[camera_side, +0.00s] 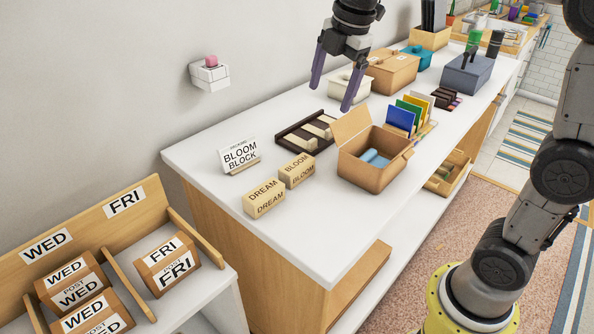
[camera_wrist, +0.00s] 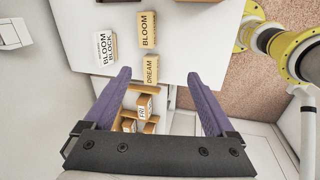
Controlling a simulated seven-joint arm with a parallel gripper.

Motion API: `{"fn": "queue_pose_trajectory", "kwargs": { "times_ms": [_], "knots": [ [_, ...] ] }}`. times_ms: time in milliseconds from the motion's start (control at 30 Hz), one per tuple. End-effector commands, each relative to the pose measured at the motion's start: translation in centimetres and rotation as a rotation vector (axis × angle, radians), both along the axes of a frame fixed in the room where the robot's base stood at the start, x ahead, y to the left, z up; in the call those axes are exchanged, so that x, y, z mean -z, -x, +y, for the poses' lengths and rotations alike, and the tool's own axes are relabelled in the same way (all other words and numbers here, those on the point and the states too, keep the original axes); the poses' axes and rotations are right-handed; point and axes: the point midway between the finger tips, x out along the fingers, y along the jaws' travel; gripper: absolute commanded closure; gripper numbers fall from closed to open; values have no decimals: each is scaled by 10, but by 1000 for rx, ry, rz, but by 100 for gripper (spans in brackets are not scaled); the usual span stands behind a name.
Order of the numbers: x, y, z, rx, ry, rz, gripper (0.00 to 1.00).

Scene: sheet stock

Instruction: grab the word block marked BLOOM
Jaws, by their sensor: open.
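The wooden word block marked BLOOM (camera_side: 297,171) stands on the white counter (camera_side: 215,155), just behind and to the right of the block marked DREAM (camera_side: 264,198). In the wrist view the BLOOM block (camera_wrist: 147,29) lies beyond the fingertips, past the DREAM block (camera_wrist: 151,70). A small white sign reading BLOOM BLOCK (camera_side: 239,155) stands to the left of both blocks. My gripper (camera_side: 333,93) is open and empty, high above the counter, up and to the right of the BLOOM block. Its purple fingers also show in the wrist view (camera_wrist: 163,78), spread wide apart.
A dark tray with light strips (camera_side: 283,140) lies behind the BLOOM block. An open cardboard box (camera_side: 372,172) stands to its right, with coloured cards (camera_side: 406,115) beyond. WED and FRI parcels (camera_side: 167,265) sit on a lower shelf. The counter's front left corner is clear.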

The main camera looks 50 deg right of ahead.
Motion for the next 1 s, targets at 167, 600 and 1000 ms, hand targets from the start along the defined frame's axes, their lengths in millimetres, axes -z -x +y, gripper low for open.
{"fn": "queue_pose_trajectory", "kwargs": {
  "times_ms": [167,600,1000],
  "knots": [
    [43,-64,-11,-110,20,107,10],
    [130,-101,-23,-95,0,252,10],
    [197,-101,-23,-94,0,251,10]
  ]
}}
